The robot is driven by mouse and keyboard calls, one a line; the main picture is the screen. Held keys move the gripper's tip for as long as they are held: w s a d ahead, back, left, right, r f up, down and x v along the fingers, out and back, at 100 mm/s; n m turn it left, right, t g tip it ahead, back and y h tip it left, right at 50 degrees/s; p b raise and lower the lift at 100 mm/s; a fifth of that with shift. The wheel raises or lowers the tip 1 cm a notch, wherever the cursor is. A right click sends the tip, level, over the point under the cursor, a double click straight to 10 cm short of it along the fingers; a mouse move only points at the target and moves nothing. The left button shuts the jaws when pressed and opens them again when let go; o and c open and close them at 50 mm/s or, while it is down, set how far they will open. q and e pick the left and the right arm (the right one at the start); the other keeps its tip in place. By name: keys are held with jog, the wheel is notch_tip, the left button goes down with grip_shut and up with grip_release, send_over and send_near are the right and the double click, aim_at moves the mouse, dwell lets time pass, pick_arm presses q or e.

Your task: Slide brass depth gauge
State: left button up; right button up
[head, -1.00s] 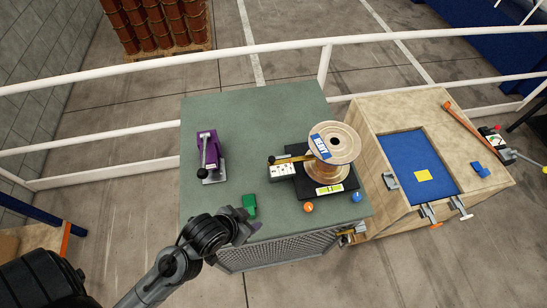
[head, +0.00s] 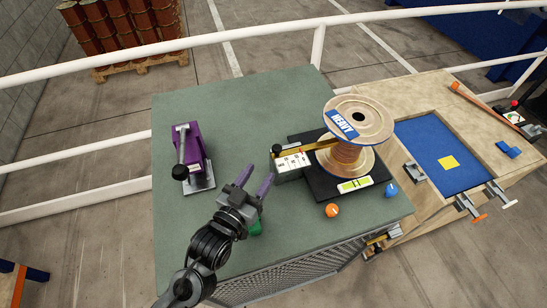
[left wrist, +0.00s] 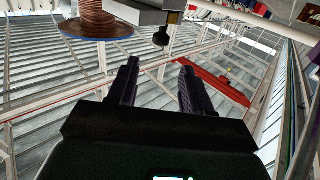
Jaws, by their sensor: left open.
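The brass depth gauge (head: 318,147) is a flat brass bar running from the spool (head: 347,154) over a grey block with white marked labels (head: 292,163). A black knob (head: 276,149) is at its left end. My left gripper (head: 252,181) has purple fingers. It is open and empty, to the left of and nearer than the block, apart from it. In the left wrist view the black knob (left wrist: 160,38) and the spool (left wrist: 95,24) show beyond the open fingers (left wrist: 157,80). My right gripper is out of view.
The spool, labelled HEAVY, stands on a black base (head: 322,186) with a yellow-green level (head: 355,184). Orange (head: 332,210) and blue (head: 391,190) knobs lie in front. A purple clamp (head: 191,150) stands left. A green piece (head: 256,228) is partly hidden by my gripper. The green tabletop (head: 230,110) is clear at the back.

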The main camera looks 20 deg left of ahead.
aim_at(275, 150)
pick_arm(q)
jog(key=shift+w+d+f, duration=0.1)
jog(key=shift+w+d, duration=0.1)
jog(key=shift+w, duration=2.55)
jog(key=shift+w+d, duration=0.15)
jog(key=shift+w, duration=2.6)
jog(key=shift+c, duration=0.5)
grip_shut()
